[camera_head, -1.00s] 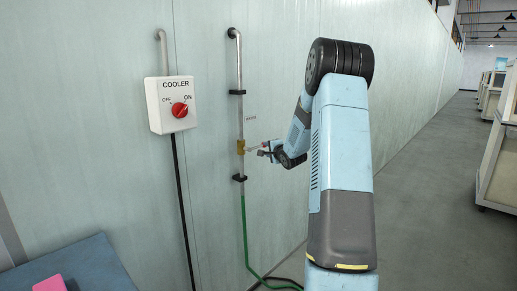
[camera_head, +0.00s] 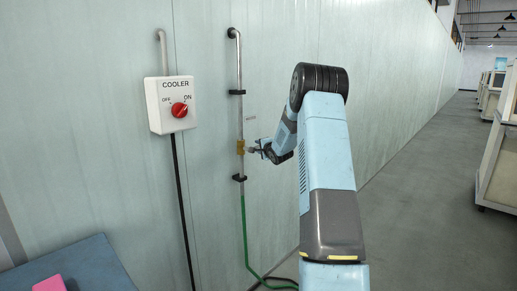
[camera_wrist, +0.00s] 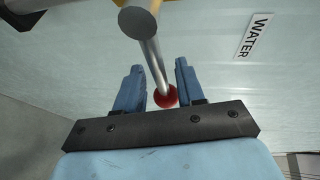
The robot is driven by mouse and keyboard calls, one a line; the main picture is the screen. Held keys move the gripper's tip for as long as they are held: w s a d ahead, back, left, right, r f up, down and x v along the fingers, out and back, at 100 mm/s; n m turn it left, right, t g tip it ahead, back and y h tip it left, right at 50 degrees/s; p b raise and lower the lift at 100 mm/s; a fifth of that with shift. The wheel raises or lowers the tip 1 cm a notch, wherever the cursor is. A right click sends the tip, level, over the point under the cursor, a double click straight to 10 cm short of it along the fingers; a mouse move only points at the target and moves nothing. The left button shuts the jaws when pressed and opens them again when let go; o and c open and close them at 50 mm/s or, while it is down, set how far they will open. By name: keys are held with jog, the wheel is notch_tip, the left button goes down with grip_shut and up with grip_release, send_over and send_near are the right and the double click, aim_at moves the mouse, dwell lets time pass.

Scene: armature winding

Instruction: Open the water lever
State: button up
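The water lever (camera_wrist: 153,60) is a grey metal rod with a red ball end (camera_wrist: 165,97) in the wrist view. It comes off a brass valve (camera_head: 240,147) on the vertical wall pipe (camera_head: 239,105). My gripper (camera_wrist: 160,80) is open, with its blue fingers on either side of the lever near the red end. A gap shows between the lever and each finger. In the head view my gripper (camera_head: 257,149) is just right of the valve, and the lever is small and mostly hidden there.
A WATER label (camera_wrist: 254,36) is on the wall beside the pipe. A cooler box (camera_head: 170,104) with a red knob at ON hangs to the left. A green hose (camera_head: 245,235) runs down from the pipe. A blue surface with a pink item (camera_head: 50,284) is at lower left.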

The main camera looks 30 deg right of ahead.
grip_shut()
jog(key=shift+f, duration=0.1)
jog(key=shift+a, duration=0.4)
jog(key=shift+s+d, duration=0.1)
jog(key=shift+d, duration=0.4)
